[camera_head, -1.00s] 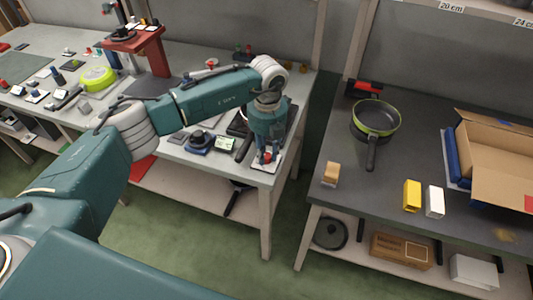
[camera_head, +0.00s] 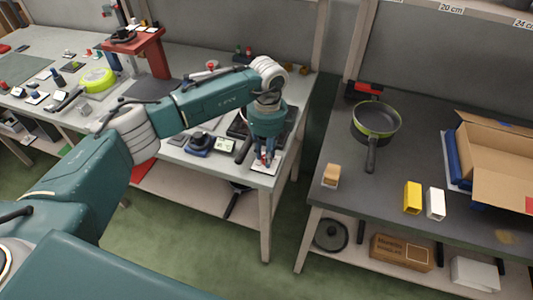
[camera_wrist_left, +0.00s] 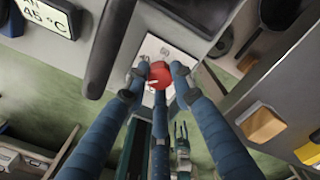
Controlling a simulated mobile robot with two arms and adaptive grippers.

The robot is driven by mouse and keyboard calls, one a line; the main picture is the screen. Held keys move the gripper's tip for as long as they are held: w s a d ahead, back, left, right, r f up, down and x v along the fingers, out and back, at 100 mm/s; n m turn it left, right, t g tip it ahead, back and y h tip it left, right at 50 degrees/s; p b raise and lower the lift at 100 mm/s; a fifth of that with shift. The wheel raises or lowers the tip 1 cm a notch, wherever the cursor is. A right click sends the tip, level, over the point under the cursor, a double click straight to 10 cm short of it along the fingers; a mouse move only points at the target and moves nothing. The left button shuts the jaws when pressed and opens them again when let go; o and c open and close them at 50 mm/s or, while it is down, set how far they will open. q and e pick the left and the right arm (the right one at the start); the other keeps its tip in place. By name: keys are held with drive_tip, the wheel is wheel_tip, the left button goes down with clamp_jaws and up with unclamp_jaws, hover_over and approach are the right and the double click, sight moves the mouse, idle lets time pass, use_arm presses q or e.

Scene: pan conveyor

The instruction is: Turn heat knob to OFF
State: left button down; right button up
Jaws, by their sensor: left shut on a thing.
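The heat knob (camera_wrist_left: 159,74) is red and round and sits on a pale plate (camera_wrist_left: 178,49) with small markings, at the front corner of the left bench. My left gripper (camera_head: 267,161) points down over this corner in the head view. In the left wrist view the blue fingers of my left gripper (camera_wrist_left: 158,80) are shut on the knob from its sides. In the head view the fingers mostly hide the knob. I cannot read which setting the knob is at.
A display reading 45 °C (camera_wrist_left: 46,14) is near the knob. A dark handle (camera_wrist_left: 107,50) runs close beside the plate. A gap with green floor separates the benches. The right bench (camera_head: 330,205) holds a green-rimmed pan (camera_head: 376,118), small boxes and an open carton (camera_head: 497,160).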

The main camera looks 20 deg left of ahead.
use_arm(q)
drive_tip(key=shift+r+n, duration=0.1)
drive_tip(key=shift+n, duration=0.3)
drive_tip(key=shift+w, duration=0.1)
drive_tip(key=c, duration=1.5)
unclamp_jaws()
drive_tip(key=shift+o, duration=0.2)
wheel_tip(320, 180, up, 12)
drive_tip(key=shift+d, duration=0.1)
